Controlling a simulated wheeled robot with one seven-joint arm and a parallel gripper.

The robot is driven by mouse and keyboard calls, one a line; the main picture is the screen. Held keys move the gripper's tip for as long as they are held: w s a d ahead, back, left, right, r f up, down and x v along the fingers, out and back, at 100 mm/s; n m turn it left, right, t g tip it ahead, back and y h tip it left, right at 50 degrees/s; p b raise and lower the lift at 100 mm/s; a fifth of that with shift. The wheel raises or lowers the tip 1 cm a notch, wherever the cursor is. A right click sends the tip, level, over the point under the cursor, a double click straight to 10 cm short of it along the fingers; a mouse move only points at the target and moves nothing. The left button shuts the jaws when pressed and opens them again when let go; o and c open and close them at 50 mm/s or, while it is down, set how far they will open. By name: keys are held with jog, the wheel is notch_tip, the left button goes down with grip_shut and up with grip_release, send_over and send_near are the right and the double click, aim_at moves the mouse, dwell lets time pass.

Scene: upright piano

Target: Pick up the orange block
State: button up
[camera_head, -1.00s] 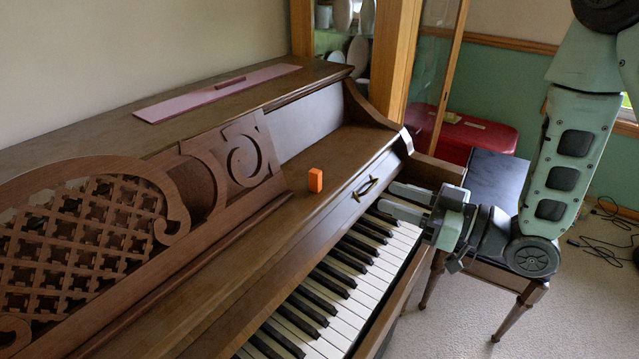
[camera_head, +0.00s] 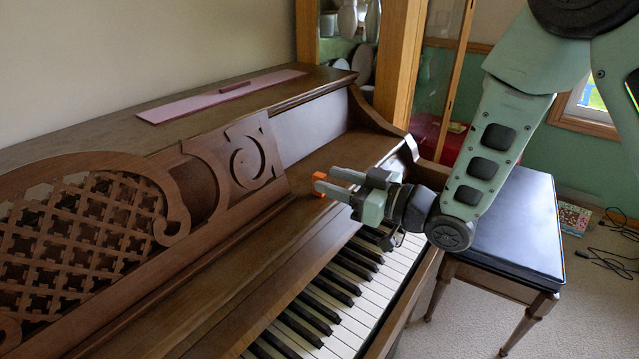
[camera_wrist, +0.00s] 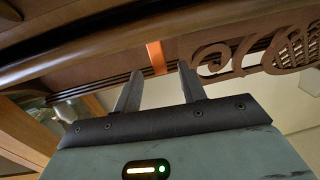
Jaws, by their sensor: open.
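The small orange block (camera_head: 318,180) stands on the brown wooden ledge of the piano above the keys, partly hidden by my gripper in the head view. My gripper (camera_head: 323,180) is open, its two fingers reaching left over the ledge at the block.
The carved music stand (camera_head: 235,160) rises behind the ledge. Piano keys (camera_head: 345,290) lie below my gripper. A pink strip (camera_head: 220,92) lies on the piano top. A black-topped bench (camera_head: 510,225) stands at the right.

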aim_at(325, 178)
jog(key=shift+x, duration=1.95)
grip_shut()
